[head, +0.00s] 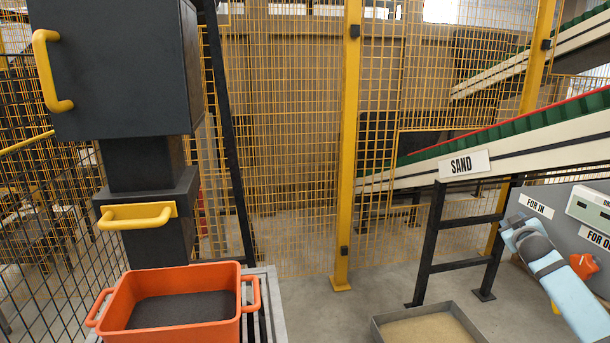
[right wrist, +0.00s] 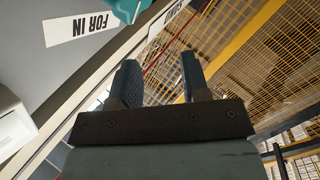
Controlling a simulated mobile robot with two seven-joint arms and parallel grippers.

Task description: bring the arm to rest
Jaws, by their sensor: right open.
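My right gripper (right wrist: 161,68) shows in the right wrist view with its two dark fingers apart. Nothing is between them. It points toward the yellow mesh fence (right wrist: 245,60), with a grey panel and its FOR IN label (right wrist: 80,28) to the left. In the head view my light blue right arm (head: 575,300) is at the lower right edge, in front of the grey panel; I cannot make out its fingers there. My left arm and gripper are in neither view.
An orange tub (head: 175,278) of dark grains stands under a dark hopper (head: 120,65) at left. A tray of sand (head: 425,328) lies below the conveyor with the SAND sign (head: 463,165). A yellow post (head: 348,150) stands mid-view. Bare floor (head: 315,315) lies between tub and tray.

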